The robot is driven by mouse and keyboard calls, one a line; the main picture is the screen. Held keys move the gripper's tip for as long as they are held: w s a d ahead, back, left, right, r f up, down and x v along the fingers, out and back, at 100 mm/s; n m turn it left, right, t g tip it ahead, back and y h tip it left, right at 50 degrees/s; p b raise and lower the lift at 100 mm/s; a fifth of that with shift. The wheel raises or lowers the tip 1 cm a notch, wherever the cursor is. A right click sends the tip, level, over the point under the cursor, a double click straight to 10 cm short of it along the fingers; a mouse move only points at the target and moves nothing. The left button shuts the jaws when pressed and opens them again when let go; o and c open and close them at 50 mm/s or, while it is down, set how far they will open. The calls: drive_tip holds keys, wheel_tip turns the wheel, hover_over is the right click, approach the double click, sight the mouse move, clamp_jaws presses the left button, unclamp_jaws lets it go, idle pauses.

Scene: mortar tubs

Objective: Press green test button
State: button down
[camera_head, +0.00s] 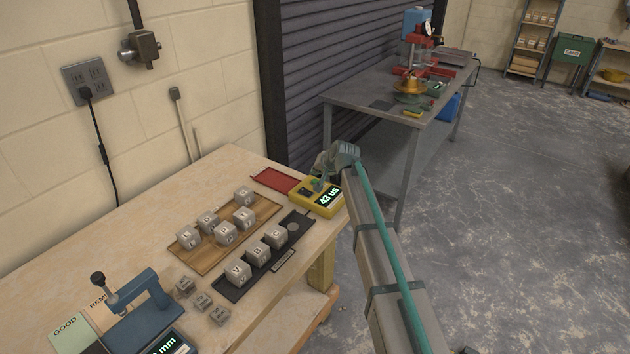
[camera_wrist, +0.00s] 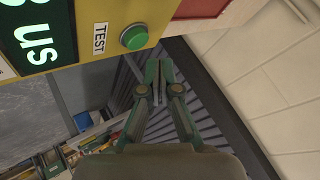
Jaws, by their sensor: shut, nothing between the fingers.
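The yellow tester (camera_head: 326,208) stands at the far right corner of the wooden bench. Its lit display reads "43 us" in the head view. In the wrist view, the green button (camera_wrist: 134,37) sits on the yellow face beside a white TEST label (camera_wrist: 100,39). My gripper (camera_wrist: 153,66) is shut and empty. In the wrist view its fingertips show just below and right of the button; I cannot tell the gap between them. In the head view my gripper (camera_head: 318,184) is over the back of the tester and hides part of its top, including the button.
Several grey lettered cubes stand on a wooden tray (camera_head: 187,260) and a black strip (camera_head: 292,227). A red tray (camera_head: 274,180) lies just behind the tester. A blue gauge (camera_head: 140,318) stands at front left. A grey workbench (camera_head: 350,91) stands beyond.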

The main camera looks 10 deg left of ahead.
sight(316, 181)
drive_tip(key=shift+r+p, duration=0.7)
drive_tip(key=shift+r, duration=1.4)
